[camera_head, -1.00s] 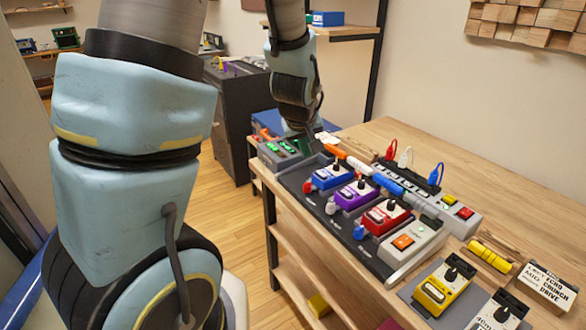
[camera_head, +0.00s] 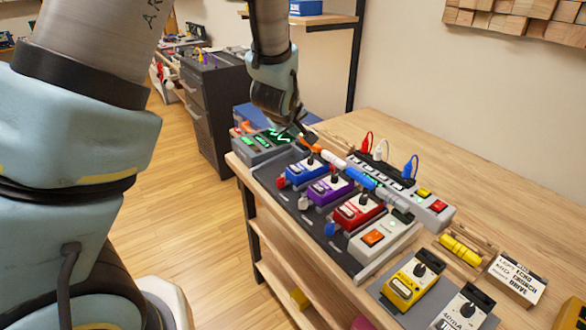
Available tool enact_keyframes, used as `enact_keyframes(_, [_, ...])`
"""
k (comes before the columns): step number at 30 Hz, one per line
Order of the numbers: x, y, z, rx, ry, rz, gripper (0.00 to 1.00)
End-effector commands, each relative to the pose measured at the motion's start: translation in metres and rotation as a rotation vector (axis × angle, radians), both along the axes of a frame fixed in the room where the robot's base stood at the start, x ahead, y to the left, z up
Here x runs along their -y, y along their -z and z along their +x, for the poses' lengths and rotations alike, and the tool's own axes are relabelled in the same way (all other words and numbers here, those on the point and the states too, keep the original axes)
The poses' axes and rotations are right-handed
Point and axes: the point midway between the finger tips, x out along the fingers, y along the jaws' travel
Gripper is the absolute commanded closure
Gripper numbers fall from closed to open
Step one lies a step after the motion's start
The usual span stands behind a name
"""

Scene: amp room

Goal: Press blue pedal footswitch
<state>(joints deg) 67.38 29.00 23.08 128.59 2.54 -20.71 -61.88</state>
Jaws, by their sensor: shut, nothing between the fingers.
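The blue pedal (camera_head: 305,174) sits at the far end of a row on a dark pedalboard (camera_head: 285,200). It has a black knob on its white-edged top and a red plug at its left side. Its footswitch is too small to make out clearly. My gripper (camera_head: 307,137) hangs from the dark wrist just behind and above the blue pedal, apart from it as far as I can tell. Its fingers are small and dark and look shut and empty.
A purple pedal (camera_head: 327,190) and a red pedal (camera_head: 357,211) stand nearer in the row. A device with a green screen (camera_head: 278,136) is behind left. Orange, white and blue cylinders (camera_head: 361,180) and a power strip (camera_head: 433,210) lie along the right. A yellow pedal (camera_head: 408,288) is nearer.

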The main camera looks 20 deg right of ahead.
Motion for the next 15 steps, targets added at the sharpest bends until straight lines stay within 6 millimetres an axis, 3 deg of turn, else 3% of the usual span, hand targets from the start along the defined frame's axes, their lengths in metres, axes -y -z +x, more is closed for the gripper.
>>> enact_keyframes(8, [0.000,0.018,0.000,-0.001,0.001,0.001,1.00])
enact_keyframes(15, [-0.001,0.051,0.000,-0.001,0.001,0.003,1.00])
